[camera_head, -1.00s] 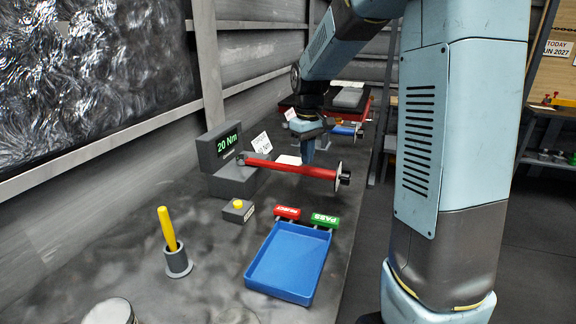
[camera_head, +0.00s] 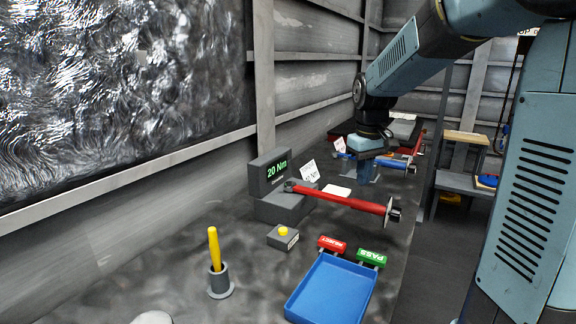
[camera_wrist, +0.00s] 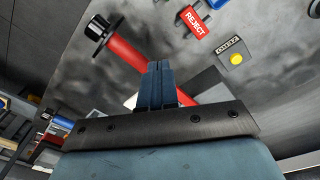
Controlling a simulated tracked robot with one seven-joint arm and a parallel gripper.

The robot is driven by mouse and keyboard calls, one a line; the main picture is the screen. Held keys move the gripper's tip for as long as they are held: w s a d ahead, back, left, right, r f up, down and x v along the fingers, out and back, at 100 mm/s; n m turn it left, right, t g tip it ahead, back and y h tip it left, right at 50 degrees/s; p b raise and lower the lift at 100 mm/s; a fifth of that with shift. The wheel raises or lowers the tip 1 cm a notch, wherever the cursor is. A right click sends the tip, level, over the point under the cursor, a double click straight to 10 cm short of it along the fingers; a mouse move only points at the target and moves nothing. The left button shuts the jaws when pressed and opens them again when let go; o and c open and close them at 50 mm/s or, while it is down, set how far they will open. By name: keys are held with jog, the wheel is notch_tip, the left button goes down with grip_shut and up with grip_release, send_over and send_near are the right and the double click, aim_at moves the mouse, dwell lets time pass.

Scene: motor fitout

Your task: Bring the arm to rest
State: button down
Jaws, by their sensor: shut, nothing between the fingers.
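My arm reaches in from the upper right in the head view. My gripper (camera_head: 368,176) points down over the bench, just behind the red torque wrench (camera_head: 345,201). In the wrist view its two fingers (camera_wrist: 158,84) are together with nothing between them. The red wrench (camera_wrist: 128,58) lies across beyond the fingers there and is partly hidden by them. I cannot tell whether the fingers touch it. In the head view the wrench's left end is at the grey torque tester (camera_head: 270,175), whose display reads 20 Nm.
On the bench (camera_head: 215,245) are a blue tray (camera_head: 332,290), a red REJECT block (camera_head: 332,244), a green PASS block (camera_head: 371,258), a yellow-button box (camera_head: 283,236) and a yellow-handled tool (camera_head: 214,248) in a holder. A wall stands left; open floor (camera_head: 440,265) lies right.

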jog(key=s+r+m+t, duration=0.2)
jog(key=s, duration=0.9)
jog(key=s+r+m+t, duration=0.2)
jog(key=s, duration=1)
jog(key=shift+d+m+t, duration=0.25)
jog(key=shift+m+t, duration=0.05)
jog(key=shift+t, duration=0.1)
